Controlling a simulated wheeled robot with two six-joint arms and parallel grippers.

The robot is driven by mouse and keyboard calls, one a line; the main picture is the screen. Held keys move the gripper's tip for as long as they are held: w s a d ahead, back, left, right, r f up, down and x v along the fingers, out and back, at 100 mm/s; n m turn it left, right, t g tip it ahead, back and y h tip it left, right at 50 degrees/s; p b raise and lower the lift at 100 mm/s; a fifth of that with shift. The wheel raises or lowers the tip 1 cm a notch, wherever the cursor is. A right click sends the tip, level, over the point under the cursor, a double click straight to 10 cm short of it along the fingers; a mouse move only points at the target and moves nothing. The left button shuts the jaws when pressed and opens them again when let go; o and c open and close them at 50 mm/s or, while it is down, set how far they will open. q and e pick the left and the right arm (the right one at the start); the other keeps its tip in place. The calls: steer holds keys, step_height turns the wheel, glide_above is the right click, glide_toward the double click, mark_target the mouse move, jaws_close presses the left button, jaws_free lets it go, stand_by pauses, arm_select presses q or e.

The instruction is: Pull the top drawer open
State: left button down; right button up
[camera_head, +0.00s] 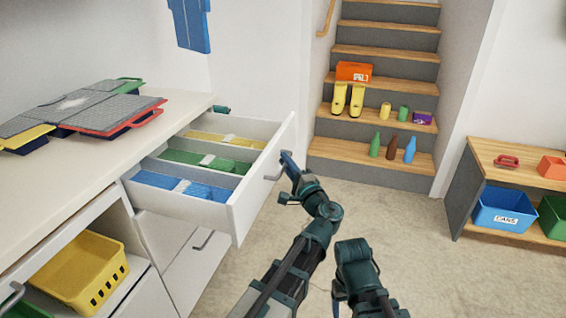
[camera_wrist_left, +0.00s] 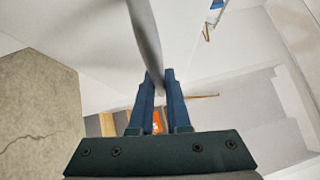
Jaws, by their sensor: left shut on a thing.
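The white top drawer (camera_head: 243,207) stands pulled out from the cabinet under the counter. Its inside shows yellow, green and blue sections with pale labels. My left gripper (camera_head: 288,165) is at the drawer front, shut on its grey bar handle (camera_head: 271,178). In the left wrist view the handle (camera_wrist_left: 143,35) runs down between the blue fingers of my left gripper (camera_wrist_left: 157,78). My right arm (camera_head: 357,272) shows at the lower middle, apart from the drawer; its fingers do not show clearly.
Below the drawer are a further closed front with a handle (camera_head: 204,241) and a yellow basket (camera_head: 80,272) in an open shelf. Folded grey boards (camera_head: 75,108) lie on the counter (camera_head: 60,180). Stairs with bottles stand behind. The floor (camera_head: 410,235) right of my arms is clear.

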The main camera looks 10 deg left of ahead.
arm_select(q)
steer(key=c, duration=0.9)
jaws_free()
steer(key=shift+s, duration=0.1)
